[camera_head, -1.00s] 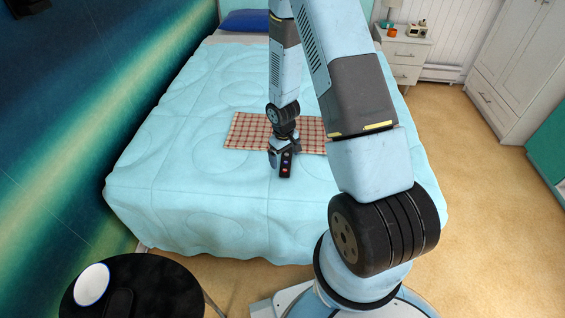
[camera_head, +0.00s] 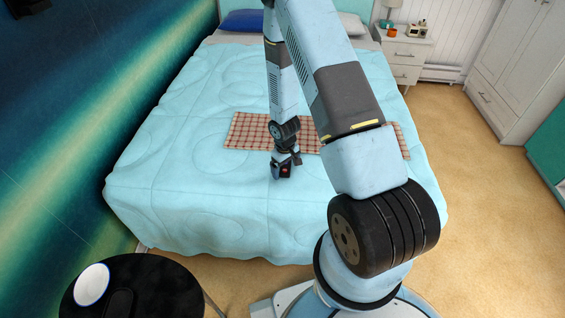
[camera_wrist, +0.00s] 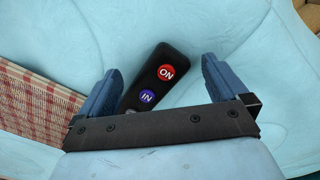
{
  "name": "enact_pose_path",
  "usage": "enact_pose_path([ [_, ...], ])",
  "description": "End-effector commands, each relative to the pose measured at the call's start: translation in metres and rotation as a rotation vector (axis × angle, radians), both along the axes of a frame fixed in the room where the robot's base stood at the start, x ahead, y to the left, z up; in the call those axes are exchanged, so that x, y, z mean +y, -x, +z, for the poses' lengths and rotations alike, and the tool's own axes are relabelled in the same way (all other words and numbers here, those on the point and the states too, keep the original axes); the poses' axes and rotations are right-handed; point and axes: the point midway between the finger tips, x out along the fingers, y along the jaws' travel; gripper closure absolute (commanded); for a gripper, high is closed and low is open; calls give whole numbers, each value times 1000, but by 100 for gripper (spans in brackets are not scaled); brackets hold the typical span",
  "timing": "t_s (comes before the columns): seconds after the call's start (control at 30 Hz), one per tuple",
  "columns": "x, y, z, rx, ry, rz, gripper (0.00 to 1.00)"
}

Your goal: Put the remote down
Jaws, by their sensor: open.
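The remote is a dark, narrow handset with a red ON button and a purple IN button. In the wrist view the remote (camera_wrist: 156,78) lies on the light blue bed cover between my open fingers, with space on both sides; its near end is hidden by my gripper (camera_wrist: 160,85). In the head view the remote (camera_head: 285,171) shows only partly below my gripper (camera_head: 284,161), at the front edge of the checked cloth. The jaws are open and touch nothing that I can see.
A red checked cloth (camera_head: 245,131) lies on the bed (camera_head: 190,190); it also shows at left in the wrist view (camera_wrist: 30,105). A black round table (camera_head: 165,285) with a white bowl (camera_head: 91,285) stands front left. A white nightstand (camera_head: 405,55) stands back right.

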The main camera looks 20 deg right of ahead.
Motion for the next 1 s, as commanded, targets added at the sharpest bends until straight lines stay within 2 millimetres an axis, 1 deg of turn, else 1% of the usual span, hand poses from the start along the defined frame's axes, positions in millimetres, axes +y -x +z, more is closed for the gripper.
enact_pose_path([
  [0.07, 0, 0, 0, 0, 0, 0, 0],
  [0.17, 0, 0, 0, 0, 0, 0, 8],
  [1.0, 0, 0, 0, 0, 0, 0, 88],
])
